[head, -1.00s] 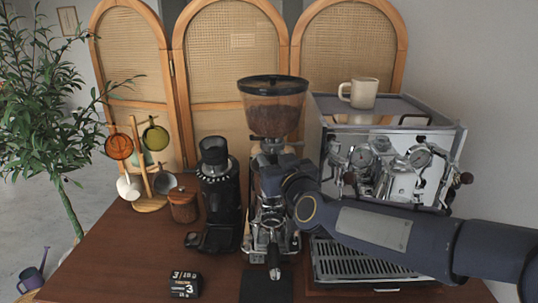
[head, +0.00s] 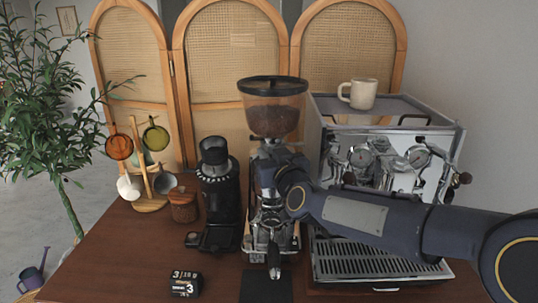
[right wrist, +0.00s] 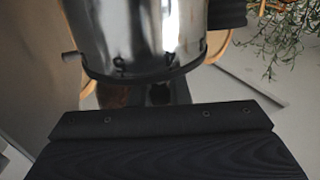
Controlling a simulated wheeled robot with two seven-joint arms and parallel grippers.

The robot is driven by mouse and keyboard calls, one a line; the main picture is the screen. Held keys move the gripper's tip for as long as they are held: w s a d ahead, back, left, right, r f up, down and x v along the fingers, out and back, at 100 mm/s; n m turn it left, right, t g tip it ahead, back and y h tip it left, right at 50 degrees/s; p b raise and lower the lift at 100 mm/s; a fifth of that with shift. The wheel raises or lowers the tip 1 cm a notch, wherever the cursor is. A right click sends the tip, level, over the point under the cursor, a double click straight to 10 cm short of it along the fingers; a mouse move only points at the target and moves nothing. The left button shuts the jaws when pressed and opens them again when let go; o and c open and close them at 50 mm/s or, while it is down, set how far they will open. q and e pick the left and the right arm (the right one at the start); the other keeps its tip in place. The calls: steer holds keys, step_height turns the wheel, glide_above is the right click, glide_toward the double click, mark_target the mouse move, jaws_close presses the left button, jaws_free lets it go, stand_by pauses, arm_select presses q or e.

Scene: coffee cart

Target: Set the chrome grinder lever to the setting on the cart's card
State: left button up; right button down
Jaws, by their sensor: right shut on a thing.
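The chrome grinder (head: 272,215) stands in the middle of the cart, with a clear hopper of beans (head: 273,113) on top. My right gripper (head: 266,160) is at its neck, just under the hopper, and is shut. Its jaws are largely hidden by my wrist, and so is the lever between them. The right wrist view shows the chrome body (right wrist: 140,35) close up, with a dark band and a small stub at its left. The small black card (head: 185,283) at the front shows "3/18 g" and a larger "3". My left gripper is out of view.
A black grinder (head: 218,190) stands close on the left, and the espresso machine (head: 390,165) with a mug (head: 358,93) on top is on the right. A wooden jar (head: 183,207) and a cup stand (head: 150,204) are farther left.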

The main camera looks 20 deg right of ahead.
steer(key=shift+w+a+r+p, duration=0.15)
steer(key=shift+w+a+p, duration=0.1)
steer(key=shift+a+p, duration=0.4)
steer(key=shift+w+a, duration=0.2)
steer(key=shift+a, duration=0.1)
steer(key=c, duration=1.4)
jaws_free()
steer(key=shift+s, duration=0.1)
steer(key=s, duration=0.5)
steer(key=s+d+b, duration=0.1)
steer(key=s, duration=0.1)
steer(key=shift+s, duration=0.3)
